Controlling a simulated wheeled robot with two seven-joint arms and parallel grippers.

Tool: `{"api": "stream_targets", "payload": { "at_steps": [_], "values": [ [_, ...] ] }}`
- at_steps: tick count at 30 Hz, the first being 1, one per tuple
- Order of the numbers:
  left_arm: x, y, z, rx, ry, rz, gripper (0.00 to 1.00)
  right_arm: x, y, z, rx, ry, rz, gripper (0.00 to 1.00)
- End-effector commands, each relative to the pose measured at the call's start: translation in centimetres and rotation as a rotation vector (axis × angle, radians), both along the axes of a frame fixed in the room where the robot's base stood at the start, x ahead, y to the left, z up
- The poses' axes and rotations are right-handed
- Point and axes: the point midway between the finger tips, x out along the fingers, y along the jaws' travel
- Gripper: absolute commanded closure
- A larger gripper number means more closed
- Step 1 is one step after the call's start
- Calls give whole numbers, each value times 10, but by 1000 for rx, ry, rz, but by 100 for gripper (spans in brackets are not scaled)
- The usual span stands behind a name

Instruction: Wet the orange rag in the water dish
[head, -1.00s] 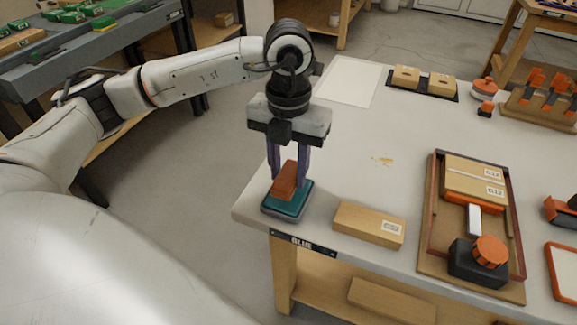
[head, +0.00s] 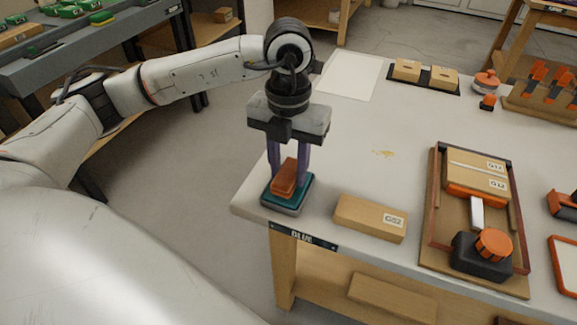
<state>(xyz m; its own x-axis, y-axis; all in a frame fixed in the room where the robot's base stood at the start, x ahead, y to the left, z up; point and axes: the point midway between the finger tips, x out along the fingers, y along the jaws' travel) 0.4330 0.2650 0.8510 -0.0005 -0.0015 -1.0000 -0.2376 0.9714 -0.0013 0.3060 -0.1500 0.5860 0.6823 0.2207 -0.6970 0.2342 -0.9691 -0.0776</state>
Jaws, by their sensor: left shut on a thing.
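The orange rag (head: 285,179), a folded block-like piece, is between the fingers of my left gripper (head: 288,172). The gripper points down and is shut on the rag. Directly under it is the water dish (head: 296,204), a small square dish with teal in it, at the near left corner of the bench. The rag is at the dish, its lower part over or against the teal surface; I cannot tell how deep it sits. My right gripper is not in view.
A wooden block marked G02 (head: 371,218) lies right of the dish. Further right is a tray (head: 431,235) with wooden blocks and an orange-knobbed clamp (head: 492,245). A white sheet (head: 350,77) lies at the back. A yellowish smear (head: 383,154) marks the clear middle of the bench (head: 350,130).

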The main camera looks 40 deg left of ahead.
Motion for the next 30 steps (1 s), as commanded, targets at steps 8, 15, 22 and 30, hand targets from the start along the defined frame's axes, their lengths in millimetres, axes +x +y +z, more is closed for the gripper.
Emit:
{"api": "stream_targets", "payload": {
  "at_steps": [8,15,22,30],
  "values": [
    [0,0,-4,0,0,0,86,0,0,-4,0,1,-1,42],
    [0,0,-7,0,0,0,86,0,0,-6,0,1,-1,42],
    [0,0,-10,0,0,0,86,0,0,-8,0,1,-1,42],
    [0,0,-11,0,0,0,86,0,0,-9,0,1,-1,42]
  ]
}}
